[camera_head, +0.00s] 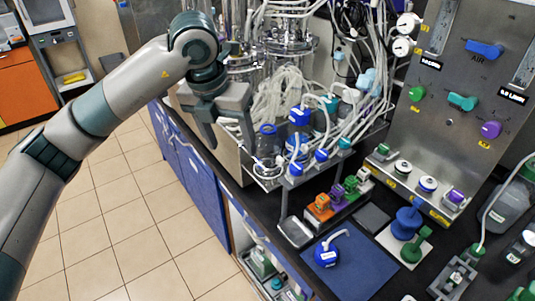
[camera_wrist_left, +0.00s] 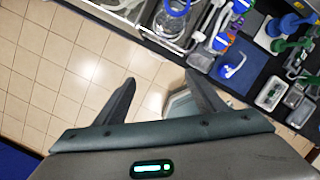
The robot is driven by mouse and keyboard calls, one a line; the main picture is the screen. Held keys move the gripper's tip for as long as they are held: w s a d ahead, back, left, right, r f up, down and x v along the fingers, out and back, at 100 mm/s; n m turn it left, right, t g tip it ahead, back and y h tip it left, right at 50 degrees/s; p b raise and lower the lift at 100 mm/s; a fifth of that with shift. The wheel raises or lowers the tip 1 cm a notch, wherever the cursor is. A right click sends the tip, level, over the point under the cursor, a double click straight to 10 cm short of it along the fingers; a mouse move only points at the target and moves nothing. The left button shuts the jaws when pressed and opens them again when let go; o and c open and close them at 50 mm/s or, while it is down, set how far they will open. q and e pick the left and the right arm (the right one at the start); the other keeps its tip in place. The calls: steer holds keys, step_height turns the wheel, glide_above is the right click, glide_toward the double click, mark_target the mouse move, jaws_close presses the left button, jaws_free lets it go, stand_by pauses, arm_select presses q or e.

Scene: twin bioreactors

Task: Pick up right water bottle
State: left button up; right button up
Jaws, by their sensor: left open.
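Clear bottles with blue caps stand in a wire rack at the bench's left edge; one bottle (camera_head: 267,140) is nearest my left gripper, and another blue cap (camera_head: 299,115) shows to its right. I cannot tell which is the right water bottle. A clear vessel (camera_wrist_left: 174,18) shows at the top of the left wrist view. My left gripper (camera_head: 230,140) hangs open and empty to the left of these bottles, apart from them. In the left wrist view its open fingers (camera_wrist_left: 160,80) have mostly floor between them. My right gripper is not in view.
Steel reactor vessels (camera_head: 288,45) and a tangle of white tubes (camera_head: 280,95) crowd the bench behind the rack. A blue-capped item (camera_head: 327,254) sits on a blue mat (camera_head: 362,268). A control panel (camera_head: 455,120) stands at right. Tiled floor (camera_head: 120,215) is free at left.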

arm_select(q)
steer(key=w+d+r+m+t+h, duration=0.1)
steer(key=w+d+r, duration=0.3)
steer(key=r, duration=0.5)
steer(key=shift+d+r+m+t+b, duration=0.3)
steer(key=shift+r+m+b, duration=0.1)
steer(key=shift+m, duration=0.5)
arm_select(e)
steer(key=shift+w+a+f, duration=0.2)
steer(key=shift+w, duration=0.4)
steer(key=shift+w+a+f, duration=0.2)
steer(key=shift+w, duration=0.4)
arm_select(q)
steer(key=shift+w+f, duration=0.1)
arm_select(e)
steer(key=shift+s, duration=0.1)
arm_select(q)
steer(key=p, duration=0.5)
glide_above(263, 142)
step_height(263, 142, down, 10)
steer(key=shift+f, duration=0.65)
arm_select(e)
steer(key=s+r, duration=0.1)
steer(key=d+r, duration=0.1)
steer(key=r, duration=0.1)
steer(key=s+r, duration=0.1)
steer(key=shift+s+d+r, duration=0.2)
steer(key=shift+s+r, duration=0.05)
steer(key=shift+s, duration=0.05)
